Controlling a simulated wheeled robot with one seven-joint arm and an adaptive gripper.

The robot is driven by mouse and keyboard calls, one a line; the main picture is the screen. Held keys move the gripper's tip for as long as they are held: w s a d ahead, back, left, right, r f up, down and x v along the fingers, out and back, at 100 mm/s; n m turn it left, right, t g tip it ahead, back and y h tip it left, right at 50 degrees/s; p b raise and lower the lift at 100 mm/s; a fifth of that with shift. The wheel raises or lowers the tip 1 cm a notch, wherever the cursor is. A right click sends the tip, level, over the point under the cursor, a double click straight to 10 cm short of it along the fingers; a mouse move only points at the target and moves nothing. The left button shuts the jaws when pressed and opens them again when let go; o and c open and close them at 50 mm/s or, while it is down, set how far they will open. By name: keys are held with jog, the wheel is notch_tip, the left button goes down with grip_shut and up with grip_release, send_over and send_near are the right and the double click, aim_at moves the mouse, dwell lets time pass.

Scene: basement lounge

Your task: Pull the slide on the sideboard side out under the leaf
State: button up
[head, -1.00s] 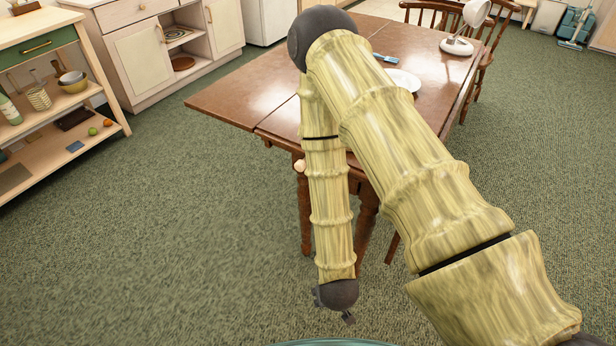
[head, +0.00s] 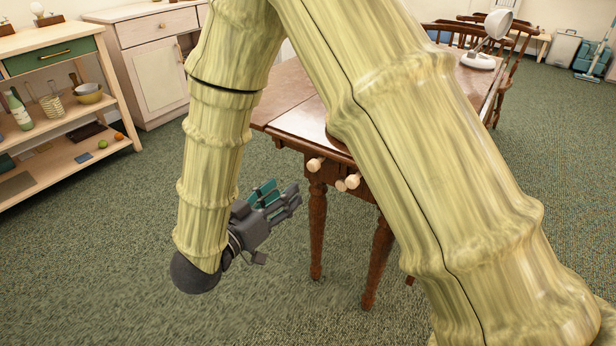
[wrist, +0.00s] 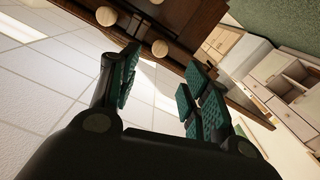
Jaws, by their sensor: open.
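The brown wooden table (head: 306,124) stands right of centre in the head view, its leaf (head: 262,112) raised on the sideboard side. Several pale round knobs show at its near end. The left knob (head: 315,164) is nearest the sideboard and sits just under the top; it seems to be the slide's. In the wrist view the knob nearest the sideboard (wrist: 160,48) shows between and beyond the fingers. My gripper (head: 284,193) is open and empty, apart from the knobs, lower left of them and pointing towards the table. My arm hides much of the tabletop.
The white sideboard (head: 150,70) stands against the back wall. An open shelf unit (head: 60,135) with a bottle and bowls stands at the left. A chair (head: 455,38) is behind the table, and a white lamp (head: 480,60) on it. Green carpet before the table is clear.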

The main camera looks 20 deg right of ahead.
aim_at(311, 168)
jog(key=b+x, duration=0.2)
jog(key=x, duration=0.8)
jog(key=shift+w+d, duration=0.15)
jog(key=shift+d, duration=0.05)
jog(key=shift+c, duration=0.3)
grip_shut()
